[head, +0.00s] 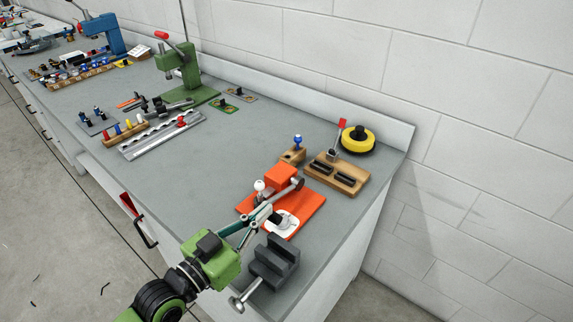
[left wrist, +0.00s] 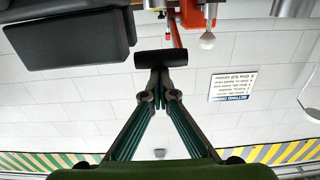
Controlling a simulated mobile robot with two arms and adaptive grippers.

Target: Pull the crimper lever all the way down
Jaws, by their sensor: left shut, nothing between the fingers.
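The crimper has an orange body (head: 281,178) on an orange base plate (head: 308,208) near the bench's front right end. The black grip (left wrist: 161,58) at the lever's end lies crosswise at my fingertips in the left wrist view. My left gripper (head: 266,211) is shut with nothing between its fingers. Its tips (left wrist: 161,72) are right at the grip; I cannot tell whether they touch. A white ball knob (head: 259,185) shows beside the crimper body. My right gripper is not in view.
A dark grey vise (head: 274,262) stands close to my left gripper at the bench edge. Behind are a wooden block (head: 338,177) and a yellow roll (head: 357,140). A green press (head: 180,75) stands farther left.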

